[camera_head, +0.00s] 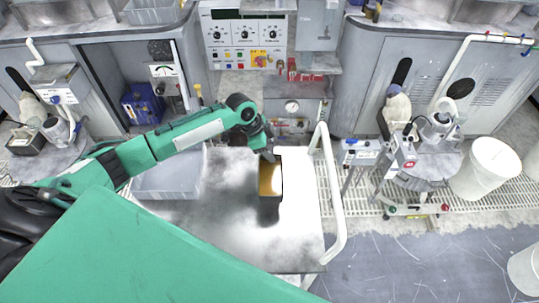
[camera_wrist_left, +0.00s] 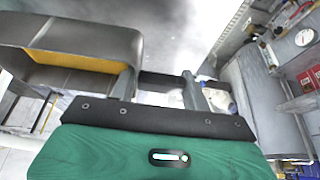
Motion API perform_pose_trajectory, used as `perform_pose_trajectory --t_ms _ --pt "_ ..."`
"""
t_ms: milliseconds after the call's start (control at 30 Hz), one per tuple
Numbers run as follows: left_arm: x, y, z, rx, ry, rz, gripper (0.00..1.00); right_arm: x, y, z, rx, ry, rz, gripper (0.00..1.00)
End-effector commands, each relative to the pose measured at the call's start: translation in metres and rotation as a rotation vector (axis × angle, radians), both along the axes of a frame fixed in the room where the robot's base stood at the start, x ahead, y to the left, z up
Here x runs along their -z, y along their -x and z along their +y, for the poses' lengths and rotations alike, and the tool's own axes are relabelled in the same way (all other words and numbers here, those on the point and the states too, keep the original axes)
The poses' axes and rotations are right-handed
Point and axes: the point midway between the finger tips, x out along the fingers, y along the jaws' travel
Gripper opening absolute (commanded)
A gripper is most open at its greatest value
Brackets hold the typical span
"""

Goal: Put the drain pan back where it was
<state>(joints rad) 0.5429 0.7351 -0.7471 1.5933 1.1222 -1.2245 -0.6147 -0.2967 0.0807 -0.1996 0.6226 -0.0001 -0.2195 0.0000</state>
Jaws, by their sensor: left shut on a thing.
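The drain pan (camera_head: 270,192) is a small, dark, rectangular pan with a yellow-brown inside. It is over the right half of the grey cart top (camera_head: 225,225) in the head view; whether it touches the top is unclear. My left gripper (camera_head: 269,156) is at the pan's far end, shut on it. In the left wrist view the pan (camera_wrist_left: 85,45) fills the upper left, its yellow inside partly showing. The left gripper's fingers (camera_wrist_left: 160,88) are beside its wall, with a dark bar between them. My right gripper is not in view.
A grey tray (camera_head: 170,180) lies on the cart's left part, under my left arm. A white rail (camera_head: 333,200) stands at the cart's right edge. A control panel (camera_head: 247,38) is behind. White buckets (camera_head: 487,168) stand right. The cart top's front is clear.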

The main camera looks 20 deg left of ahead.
Motion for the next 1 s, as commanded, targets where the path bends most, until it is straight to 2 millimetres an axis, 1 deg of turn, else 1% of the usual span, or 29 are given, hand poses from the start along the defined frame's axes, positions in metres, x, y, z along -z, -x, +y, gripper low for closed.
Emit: perform_pose_trajectory --t_ms 200,300,667,700,767,800,1000 --pt "0.03 0.001 -0.001 -0.001 0.0 0.003 0.18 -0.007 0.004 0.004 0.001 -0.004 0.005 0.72" --pt "0.04 0.0 0.0 -0.001 -0.001 0.001 0.18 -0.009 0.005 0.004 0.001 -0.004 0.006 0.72" --pt "0.045 0.0 0.0 0.0 -0.001 0.0 0.18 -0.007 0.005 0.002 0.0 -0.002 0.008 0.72" --pt "0.046 0.0 0.0 0.0 -0.001 0.0 0.5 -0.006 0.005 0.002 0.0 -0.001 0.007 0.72" --pt "0.045 0.0 0.0 0.0 -0.001 0.0 0.62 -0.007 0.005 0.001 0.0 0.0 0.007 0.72" --pt "0.045 0.0 0.0 0.0 -0.001 0.0 0.69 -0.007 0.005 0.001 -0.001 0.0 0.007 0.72" --pt "0.045 0.0 0.0 0.0 -0.001 0.0 0.7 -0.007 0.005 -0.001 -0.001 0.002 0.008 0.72"
